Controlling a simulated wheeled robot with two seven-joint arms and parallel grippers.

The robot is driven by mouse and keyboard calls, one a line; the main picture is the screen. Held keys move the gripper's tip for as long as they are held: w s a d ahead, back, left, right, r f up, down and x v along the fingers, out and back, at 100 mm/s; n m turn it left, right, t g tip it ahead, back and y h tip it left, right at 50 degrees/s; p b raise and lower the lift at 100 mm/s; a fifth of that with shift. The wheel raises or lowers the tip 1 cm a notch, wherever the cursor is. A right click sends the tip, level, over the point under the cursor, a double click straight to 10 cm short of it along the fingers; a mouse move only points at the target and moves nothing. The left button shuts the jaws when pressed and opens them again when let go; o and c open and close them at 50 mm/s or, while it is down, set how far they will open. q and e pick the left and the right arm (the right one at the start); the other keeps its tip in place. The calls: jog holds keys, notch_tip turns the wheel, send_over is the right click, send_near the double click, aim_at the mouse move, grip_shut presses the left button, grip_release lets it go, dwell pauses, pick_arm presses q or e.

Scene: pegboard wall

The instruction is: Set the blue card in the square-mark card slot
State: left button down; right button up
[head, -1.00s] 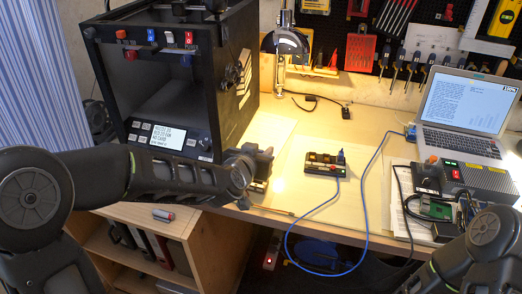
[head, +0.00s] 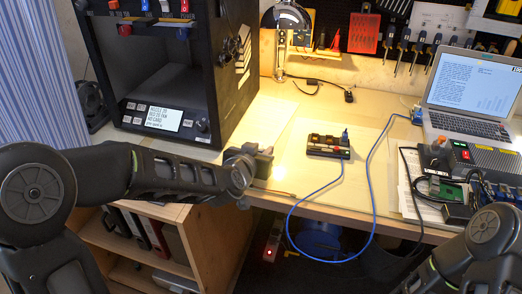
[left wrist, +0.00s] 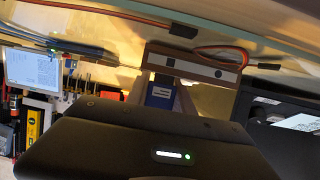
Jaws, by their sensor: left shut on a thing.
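My left gripper (head: 255,160) is at the front edge of the bench, between the black printer-like machine and a small dark device. In the left wrist view a blue card (left wrist: 158,93) with a pale label shows just beyond the dark gripper body, and the gripper is shut on it. A brownish block (left wrist: 208,68) with dark marks is right by the card; I cannot tell whether they touch.
The black machine (head: 165,70) with a lit screen stands at the left. The small dark device (head: 328,147) has a blue cable hanging over the bench edge. An open laptop (head: 470,90) and a grey box (head: 485,158) stand at the right.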

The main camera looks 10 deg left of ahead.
dwell(0.4)
pick_arm(q)
jog(key=c, duration=1)
grip_release()
jog(key=shift+s, duration=0.1)
jog(key=p+v, duration=0.1)
jog(key=v, duration=0.5)
jog(key=shift+s+r, duration=0.2)
jog(key=shift+s+a+r, duration=0.1)
jog(key=shift+s+r, duration=0.05)
jog(key=shift+s, duration=0.45)
